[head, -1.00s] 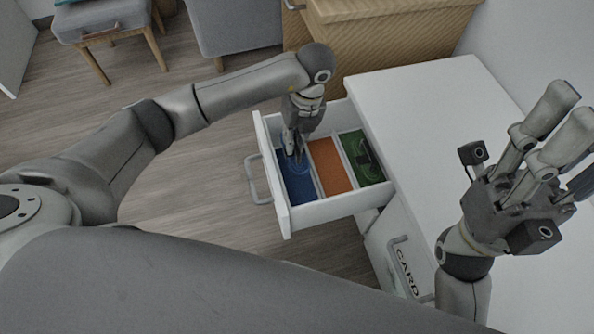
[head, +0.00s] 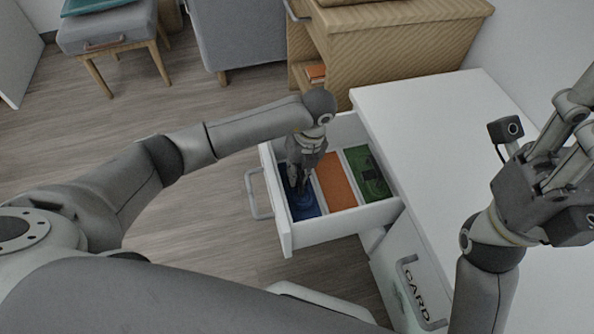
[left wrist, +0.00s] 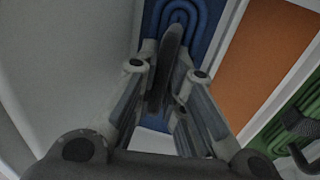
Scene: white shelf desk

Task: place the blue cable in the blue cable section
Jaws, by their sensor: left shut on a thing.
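The open white drawer (head: 345,228) has blue, orange and green sections. My left gripper (head: 300,184) reaches down into the blue section (head: 283,172). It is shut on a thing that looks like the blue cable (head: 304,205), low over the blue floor. In the left wrist view a dark, slim piece stands between my left fingers (left wrist: 165,95), with blue looped ridges (left wrist: 180,18) beyond. The fingers hide much of the cable, and I cannot tell whether it touches the floor. My right gripper (head: 577,140) is raised at the right, its fingertips cut off by the frame.
The orange section (head: 337,183) looks empty. The white desktop (head: 425,115) is clear where visible. The drawer's walls and dividers surround my left gripper closely.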

